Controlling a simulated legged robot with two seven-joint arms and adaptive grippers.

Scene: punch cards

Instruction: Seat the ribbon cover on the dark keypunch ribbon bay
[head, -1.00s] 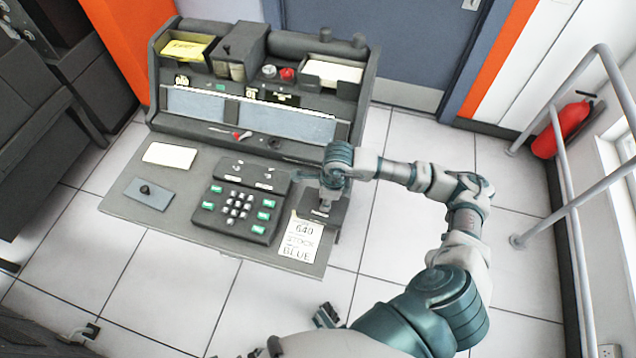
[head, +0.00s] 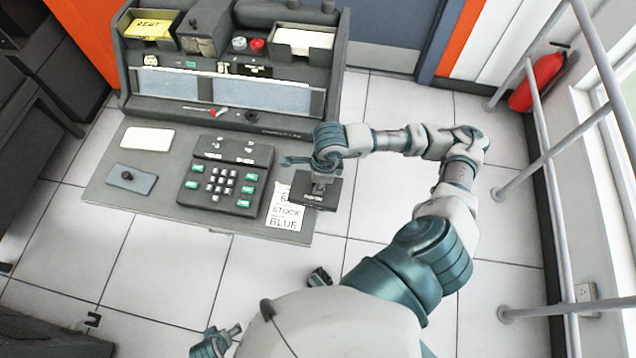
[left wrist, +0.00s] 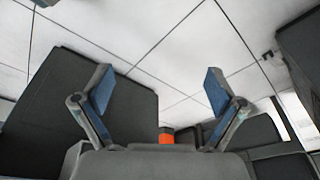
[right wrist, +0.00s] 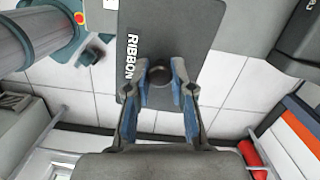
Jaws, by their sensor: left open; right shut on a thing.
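The ribbon cover (head: 326,201) is a dark, flat square plate with a knob. In the right wrist view it (right wrist: 195,20) carries white "RIBBON" lettering. My right gripper (right wrist: 160,76) is shut on its knob, and the plate is above the desk's right edge. I cannot tell its exact height. The dark keypunch (head: 215,120) stands behind the desk top. I cannot make out for sure which part is the ribbon bay; a dark raised housing (head: 205,25) is on its top. My left gripper (left wrist: 158,90) is open and empty, away from the desk.
The desk top holds a keypad (head: 222,187), a white card (head: 147,139), a blue-grey plate with a knob (head: 131,180) and a "STOCK BLUE" card (head: 287,214), partly covered. A yellow card tray (head: 152,28) and a white card tray (head: 303,40) flank the housing.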

